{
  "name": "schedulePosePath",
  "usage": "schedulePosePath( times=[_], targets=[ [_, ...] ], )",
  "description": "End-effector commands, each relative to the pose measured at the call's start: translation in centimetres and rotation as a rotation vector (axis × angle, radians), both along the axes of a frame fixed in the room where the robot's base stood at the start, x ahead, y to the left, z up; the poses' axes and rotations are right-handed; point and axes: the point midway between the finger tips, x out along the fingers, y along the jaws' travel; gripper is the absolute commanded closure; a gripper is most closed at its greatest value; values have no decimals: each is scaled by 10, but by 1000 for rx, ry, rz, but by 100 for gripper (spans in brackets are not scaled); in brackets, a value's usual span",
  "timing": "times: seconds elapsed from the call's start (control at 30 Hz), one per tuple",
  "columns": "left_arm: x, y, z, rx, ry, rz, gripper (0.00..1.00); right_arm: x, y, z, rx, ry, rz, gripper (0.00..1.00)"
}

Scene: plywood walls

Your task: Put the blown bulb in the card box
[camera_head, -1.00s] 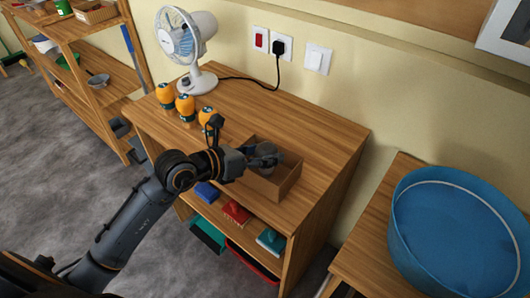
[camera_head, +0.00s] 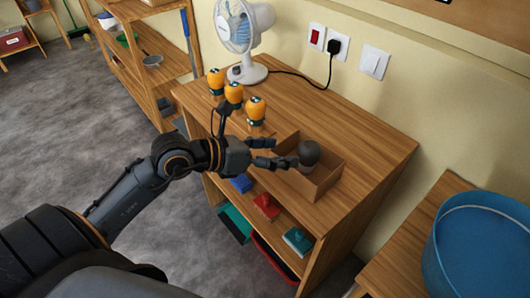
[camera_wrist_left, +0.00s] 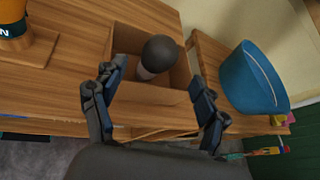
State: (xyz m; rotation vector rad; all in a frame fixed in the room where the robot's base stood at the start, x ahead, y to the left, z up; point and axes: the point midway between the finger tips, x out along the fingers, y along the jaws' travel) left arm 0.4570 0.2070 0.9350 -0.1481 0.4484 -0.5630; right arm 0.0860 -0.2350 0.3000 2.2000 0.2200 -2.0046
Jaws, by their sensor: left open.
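The blown bulb (camera_head: 309,152) is dark grey and round, with a paler base. It is in the open card box (camera_head: 323,187) on the wooden cabinet top, its round end up near the rim. The wrist view also shows the bulb (camera_wrist_left: 160,54) inside the box (camera_wrist_left: 179,75). My left gripper (camera_head: 285,153) is at the left side of the box, with its fingers pointing toward the bulb. In the wrist view its fingers (camera_wrist_left: 159,88) are spread apart with nothing between them, the bulb beyond the tips. The right gripper is not in view.
Orange bulbs (camera_head: 234,95) stand in a row on a wooden holder left of the box. A fan (camera_head: 243,38) stands behind, its cord running to a wall socket (camera_head: 334,47). A blue tub (camera_head: 482,250) is at right. The cabinet top right of the box is clear.

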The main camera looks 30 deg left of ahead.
Motion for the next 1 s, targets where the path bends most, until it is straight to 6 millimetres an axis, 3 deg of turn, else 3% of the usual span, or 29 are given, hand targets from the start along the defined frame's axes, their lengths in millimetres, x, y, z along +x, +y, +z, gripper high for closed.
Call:
schedulePosePath(
  times=[0.3, 1.0],
  targets=[
    [-25, 17, 12, 0, 1, -1, 27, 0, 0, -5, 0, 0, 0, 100],
    [-28, 14, 17, -38, -9, -8, 27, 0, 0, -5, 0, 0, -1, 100]
  ],
)
